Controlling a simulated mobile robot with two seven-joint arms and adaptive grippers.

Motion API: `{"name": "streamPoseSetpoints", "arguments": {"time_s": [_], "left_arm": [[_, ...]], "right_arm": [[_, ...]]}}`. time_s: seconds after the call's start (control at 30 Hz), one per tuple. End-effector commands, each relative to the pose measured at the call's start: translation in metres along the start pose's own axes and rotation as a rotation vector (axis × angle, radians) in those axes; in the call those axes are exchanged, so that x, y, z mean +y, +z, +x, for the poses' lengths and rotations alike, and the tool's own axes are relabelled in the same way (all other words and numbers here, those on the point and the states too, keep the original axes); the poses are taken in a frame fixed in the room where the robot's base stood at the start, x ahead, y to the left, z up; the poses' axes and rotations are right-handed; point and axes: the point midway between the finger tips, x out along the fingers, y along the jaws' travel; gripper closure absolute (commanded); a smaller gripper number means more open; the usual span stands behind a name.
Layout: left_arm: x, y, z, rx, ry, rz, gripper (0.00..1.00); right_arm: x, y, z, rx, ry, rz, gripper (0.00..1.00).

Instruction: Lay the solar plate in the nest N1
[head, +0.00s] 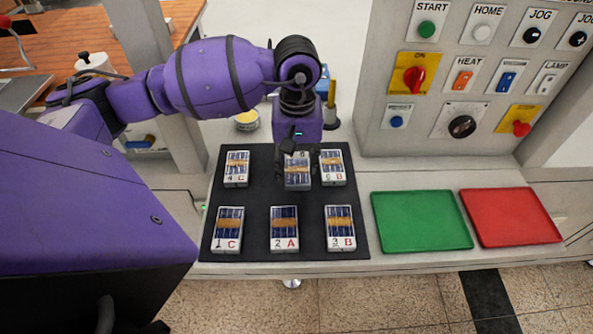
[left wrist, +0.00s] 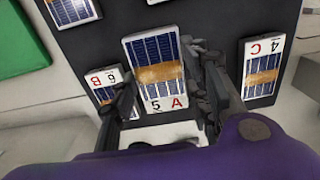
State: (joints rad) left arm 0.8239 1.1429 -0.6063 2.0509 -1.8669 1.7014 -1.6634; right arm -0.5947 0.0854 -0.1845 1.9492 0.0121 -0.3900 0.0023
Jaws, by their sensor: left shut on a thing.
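My left gripper (head: 299,163) reaches down over the back row of the black mat, with its fingers on both sides of a solar plate (head: 298,178). In the left wrist view this plate, marked 5 A (left wrist: 155,65), lies between the fingers. It looks larger than its neighbours there, so it seems to be raised above the mat. It has dark blue cells, an orange band and a white end. The fingers hide part of its edges. No label N1 can be read in either view. My right gripper is not in view.
The black mat (head: 256,195) holds other plates: 4 C (head: 236,169), 6 B (head: 333,168), 1 C (head: 228,229), 2 A (head: 285,229) and 3 B (head: 340,228). An empty green tray (head: 421,220) and an empty red tray (head: 511,217) lie right. A control panel (head: 480,95) stands behind.

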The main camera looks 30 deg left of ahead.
Motion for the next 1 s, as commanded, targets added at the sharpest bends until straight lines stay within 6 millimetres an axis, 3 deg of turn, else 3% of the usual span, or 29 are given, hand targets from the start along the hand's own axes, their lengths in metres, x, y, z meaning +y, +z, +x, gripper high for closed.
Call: {"name": "streamPoseSetpoints", "arguments": {"time_s": [0.23, 0.67, 0.7, 0.8, 1.0], "left_arm": [[0.0, -0.004, 0.033, -0.001, 0.0, 0.0, 0.9], [-0.001, -0.004, 0.042, -0.001, -0.003, 0.001, 0.9], [-0.001, -0.004, 0.041, -0.001, -0.002, 0.0, 0.52], [0.0, -0.004, 0.04, 0.0, -0.002, 0.0, 0.38], [0.0, -0.004, 0.04, 0.0, -0.001, 0.0, 0.38]], "right_arm": [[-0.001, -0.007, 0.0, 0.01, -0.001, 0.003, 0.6], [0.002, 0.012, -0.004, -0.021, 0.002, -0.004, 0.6], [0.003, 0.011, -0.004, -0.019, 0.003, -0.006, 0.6], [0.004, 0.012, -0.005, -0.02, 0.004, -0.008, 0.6], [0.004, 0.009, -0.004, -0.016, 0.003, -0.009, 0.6]]}}
